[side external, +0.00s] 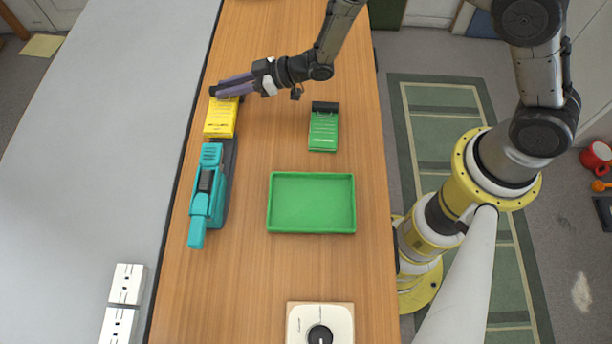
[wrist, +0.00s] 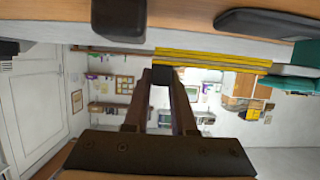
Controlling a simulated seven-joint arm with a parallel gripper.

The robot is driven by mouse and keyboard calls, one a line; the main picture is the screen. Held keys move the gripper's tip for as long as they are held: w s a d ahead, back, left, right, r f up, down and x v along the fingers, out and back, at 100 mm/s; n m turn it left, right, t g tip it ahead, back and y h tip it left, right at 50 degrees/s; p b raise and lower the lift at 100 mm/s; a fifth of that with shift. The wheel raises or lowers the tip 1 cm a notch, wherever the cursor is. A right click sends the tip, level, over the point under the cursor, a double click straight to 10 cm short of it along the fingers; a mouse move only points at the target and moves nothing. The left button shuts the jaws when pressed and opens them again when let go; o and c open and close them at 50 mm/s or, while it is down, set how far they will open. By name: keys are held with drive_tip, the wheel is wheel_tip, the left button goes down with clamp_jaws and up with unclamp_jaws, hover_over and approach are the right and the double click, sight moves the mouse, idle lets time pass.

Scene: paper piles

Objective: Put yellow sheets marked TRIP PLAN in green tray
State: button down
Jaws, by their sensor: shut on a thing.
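A stack of yellow sheets (side external: 220,120) with dark print lies at the left edge of the wooden table; the print is too small to read. Its yellow layered edge (wrist: 212,59) shows in the wrist view. My gripper (side external: 216,92) reaches in from the right at the far end of the stack and is shut on it. In the wrist view, the fingers (wrist: 162,76) come together at the left end of the yellow edge. The fingers hide part of the stack's far end. A green tray (side external: 311,204) sits empty in the middle of the table.
A teal tool (side external: 207,200) lies just nearer than the yellow stack. A green pad with a black top (side external: 323,132) lies beyond the tray. A white box with a black dial (side external: 320,322) stands at the near end. Bare table lies between the stack and the tray.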

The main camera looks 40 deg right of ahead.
wheel_tip(320, 180, up, 14)
drive_tip(key=s+a+n+g+y, duration=0.2)
drive_tip(key=s+n+g, duration=0.3)
drive_tip(key=s, duration=0.4)
drive_tip(key=s+a+n+g+y, duration=0.2)
drive_tip(key=s+n+g, duration=0.35)
drive_tip(key=s, duration=0.35)
drive_tip(key=s+d+n+g+h, duration=0.2)
drive_tip(key=s+d+n+g, duration=0.25)
drive_tip(key=s, duration=0.45)
drive_tip(key=s+d+n+g+h, duration=0.25)
drive_tip(key=s+g, duration=0.25)
drive_tip(key=s, duration=0.4)
hover_over(288, 197)
drive_tip(key=shift+n+y, duration=0.25)
wheel_tip(288, 197, down, 14)
drive_tip(key=shift+s+d+f, duration=0.1)
drive_tip(key=shift+d+f, duration=0.05)
drive_tip(key=shift+f, duration=1.8)
